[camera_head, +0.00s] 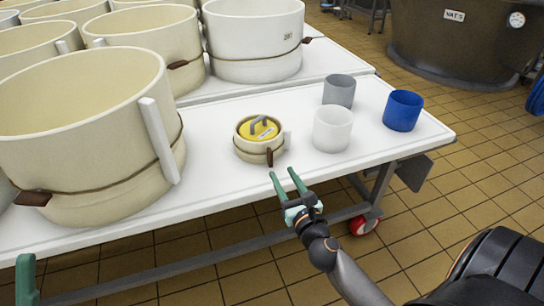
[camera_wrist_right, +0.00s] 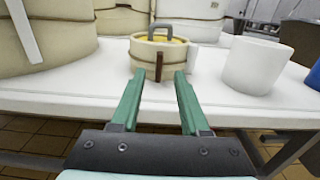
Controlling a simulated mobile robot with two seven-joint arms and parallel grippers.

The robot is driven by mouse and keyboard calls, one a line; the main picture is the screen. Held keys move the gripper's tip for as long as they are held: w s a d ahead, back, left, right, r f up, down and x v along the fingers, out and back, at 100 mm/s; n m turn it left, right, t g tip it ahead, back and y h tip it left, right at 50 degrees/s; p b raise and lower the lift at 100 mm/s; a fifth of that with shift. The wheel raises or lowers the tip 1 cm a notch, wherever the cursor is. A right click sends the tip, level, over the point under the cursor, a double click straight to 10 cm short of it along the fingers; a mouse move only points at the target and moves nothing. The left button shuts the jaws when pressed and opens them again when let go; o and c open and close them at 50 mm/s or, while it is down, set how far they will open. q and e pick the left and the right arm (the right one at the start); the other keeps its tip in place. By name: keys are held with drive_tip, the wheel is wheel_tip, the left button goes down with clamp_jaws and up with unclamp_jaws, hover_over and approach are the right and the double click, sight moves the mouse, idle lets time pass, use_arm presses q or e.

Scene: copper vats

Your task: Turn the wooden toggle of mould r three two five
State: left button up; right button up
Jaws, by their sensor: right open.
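A small cream mould (camera_head: 243,148) stands on the white table, with a yellow top and a grey handle (camera_head: 259,123). A cord runs around it, and its brown wooden toggle (camera_head: 269,157) hangs upright on the near side. I cannot read a number on it. My right gripper (camera_head: 282,174) is open and empty, just in front of the mould. In the right wrist view the toggle (camera_wrist_right: 159,67) appears between the two green fingertips (camera_wrist_right: 159,77), beyond them. A green part, apparently my left gripper (camera_head: 25,270), shows at the lower left edge; its jaws cannot be made out.
A white cup (camera_head: 332,130), a grey cup (camera_head: 339,90) and a blue cup (camera_head: 403,111) stand right of the mould. Large cream moulds (camera_head: 75,125) with cords and toggles fill the left and back. The table's front edge (camera_head: 200,198) is below the mould.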

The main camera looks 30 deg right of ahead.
sight(271, 155)
drive_tip(key=b+x, duration=0.1)
drive_tip(key=x, duration=0.8)
clamp_jaws()
drive_tip(key=shift+a, duration=0.1)
idle(0.3)
